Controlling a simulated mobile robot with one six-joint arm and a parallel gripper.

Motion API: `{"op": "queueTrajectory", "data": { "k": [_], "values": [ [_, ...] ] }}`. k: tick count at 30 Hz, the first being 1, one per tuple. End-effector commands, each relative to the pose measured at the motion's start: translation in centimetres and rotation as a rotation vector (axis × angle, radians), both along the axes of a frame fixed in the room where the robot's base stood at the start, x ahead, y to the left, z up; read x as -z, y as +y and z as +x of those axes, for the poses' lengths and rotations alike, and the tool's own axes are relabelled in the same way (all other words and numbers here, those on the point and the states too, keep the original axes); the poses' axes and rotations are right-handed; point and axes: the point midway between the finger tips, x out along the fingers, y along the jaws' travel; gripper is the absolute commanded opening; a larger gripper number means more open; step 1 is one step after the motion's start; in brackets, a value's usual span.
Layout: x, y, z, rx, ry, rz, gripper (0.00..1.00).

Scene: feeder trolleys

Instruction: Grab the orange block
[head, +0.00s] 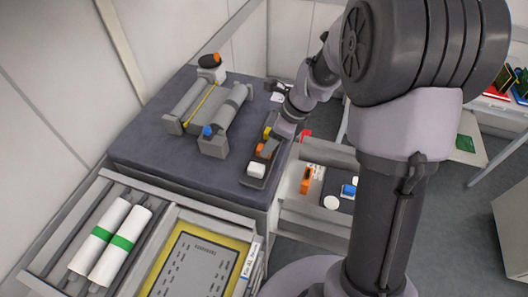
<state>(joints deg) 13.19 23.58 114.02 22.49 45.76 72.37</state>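An orange block (263,152) lies in a narrow dark tray (251,183) near the right edge of the dark-topped trolley. It sits between a white block (256,170) and a yellow block (267,132). My gripper (272,146) reaches down from the upper right and is right at this orange block, partly covering it. Its fingers are too small and too hidden to tell whether they are open, shut or touching the block. A second orange piece (306,180) stands in the open drawer to the right, apart from my gripper.
The trolley top (140,150) carries a grey roller fixture (205,110) with a blue knob (208,131) and an orange-topped knob (211,61). The open drawer (312,222) also holds a white disc and a blue piece. White rolls with green bands (122,243) lie front left.

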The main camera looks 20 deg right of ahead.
Motion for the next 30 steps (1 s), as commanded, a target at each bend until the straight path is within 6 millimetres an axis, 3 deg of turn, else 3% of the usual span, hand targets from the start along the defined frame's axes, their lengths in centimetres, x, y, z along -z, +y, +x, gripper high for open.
{"op": "queueTrajectory", "data": {
  "k": [1, 4, 12, 21, 30],
  "values": [
    [1.4, 0.4, -0.1, -0.002, 0.004, 0.001, 0.55],
    [2.9, 1.0, 0.3, -0.003, 0.002, 0.0, 0.55],
    [3.3, 1.2, 0.5, -0.001, 0.0, 0.0, 0.55],
    [3.3, 1.1, 0.5, -0.001, 0.0, 0.0, 0.0],
    [3.2, 1.1, 0.5, -0.001, 0.0, 0.0, 0.0]
  ]
}}
